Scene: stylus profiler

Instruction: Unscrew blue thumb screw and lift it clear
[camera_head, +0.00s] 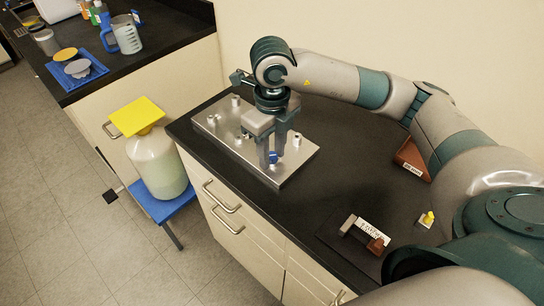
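The blue thumb screw (273,157) shows at the front part of a silver metal plate (292,172) on the dark counter. My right gripper (271,158) points down over the plate, with its fingertips low at the blue screw. The blue head shows between and partly behind the fingertips. I cannot tell whether the fingers press on it or only stand around it. The lower part of the screw and its seat are hidden. My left gripper is not in view.
Several silver posts (297,140) stand on the plate near my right gripper. A metal bracket with a label (373,232), a small yellow-knobbed part (428,217) and a brown labelled tray (412,158) lie to the right. A large jar (158,165) stands left of the counter.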

